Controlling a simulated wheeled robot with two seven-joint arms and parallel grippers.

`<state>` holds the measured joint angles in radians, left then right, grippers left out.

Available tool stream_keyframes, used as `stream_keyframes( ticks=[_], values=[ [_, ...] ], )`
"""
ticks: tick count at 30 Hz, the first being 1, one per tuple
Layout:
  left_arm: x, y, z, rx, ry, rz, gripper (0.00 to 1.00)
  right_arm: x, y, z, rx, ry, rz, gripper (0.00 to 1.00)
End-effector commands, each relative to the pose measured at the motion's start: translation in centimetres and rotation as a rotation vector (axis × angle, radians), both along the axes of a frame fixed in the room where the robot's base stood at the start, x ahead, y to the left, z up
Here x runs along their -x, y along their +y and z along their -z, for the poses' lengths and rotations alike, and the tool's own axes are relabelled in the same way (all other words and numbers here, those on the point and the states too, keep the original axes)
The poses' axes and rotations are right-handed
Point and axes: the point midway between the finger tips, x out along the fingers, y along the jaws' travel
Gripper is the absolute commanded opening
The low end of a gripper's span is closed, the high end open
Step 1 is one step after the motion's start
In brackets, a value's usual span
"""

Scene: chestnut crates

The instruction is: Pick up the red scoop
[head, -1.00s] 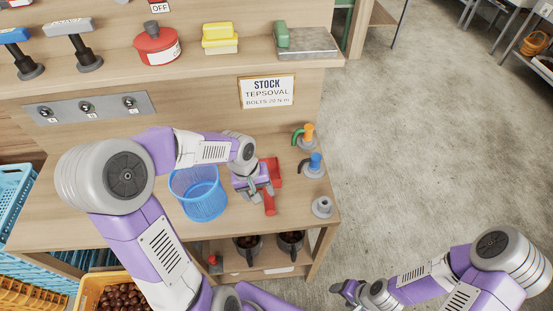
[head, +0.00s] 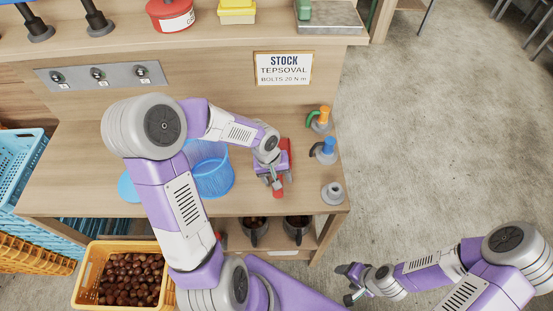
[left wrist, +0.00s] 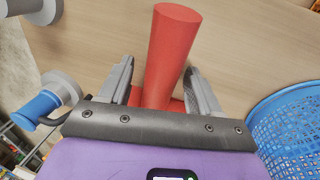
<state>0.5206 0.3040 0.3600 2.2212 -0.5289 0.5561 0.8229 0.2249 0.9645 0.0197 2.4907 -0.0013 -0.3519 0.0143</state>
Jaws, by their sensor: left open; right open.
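The red scoop (head: 279,193) lies on the wooden workbench, partly hidden by my left gripper in the head view. My left gripper (head: 273,182) is over it. In the left wrist view, the scoop's red handle (left wrist: 172,45) runs between the two spread fingers of the left gripper (left wrist: 160,75). The fingers stand apart on either side, and a gap shows at least on the right side. My right gripper (head: 350,283) is open and empty over the floor at the lower right, away from the bench.
A blue mesh basket (head: 213,180) stands left of the scoop. Pump-like fittings with orange (head: 323,115) and blue (head: 328,146) tops and a grey fitting (head: 333,192) stand to its right. A yellow crate (head: 84,290) of chestnuts is lower left. Dark jugs (head: 297,228) sit below.

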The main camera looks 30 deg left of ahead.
Motion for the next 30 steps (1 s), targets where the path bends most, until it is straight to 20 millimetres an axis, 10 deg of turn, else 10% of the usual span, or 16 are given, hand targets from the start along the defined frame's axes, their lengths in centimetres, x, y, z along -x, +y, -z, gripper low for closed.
stream_keyframes(
  ticks=[14, 23, 30],
  values=[
    [0.0, 0.0, -0.1, 0.0, 0.0, 0.0, 0.0, 0.0, 0.0, 0.0, 0.0, 0.0, 0.0, 0.65],
    [-0.1, 0.0, -0.5, -0.001, -0.003, -0.001, 0.0, 0.0, 0.0, -0.2, 0.0, 0.0, 0.0, 0.65],
    [-0.2, 0.1, -4.8, -0.003, -0.008, -0.001, 0.0, 0.0, 0.0, -1.6, 0.0, 0.0, 0.0, 0.65]
  ],
)
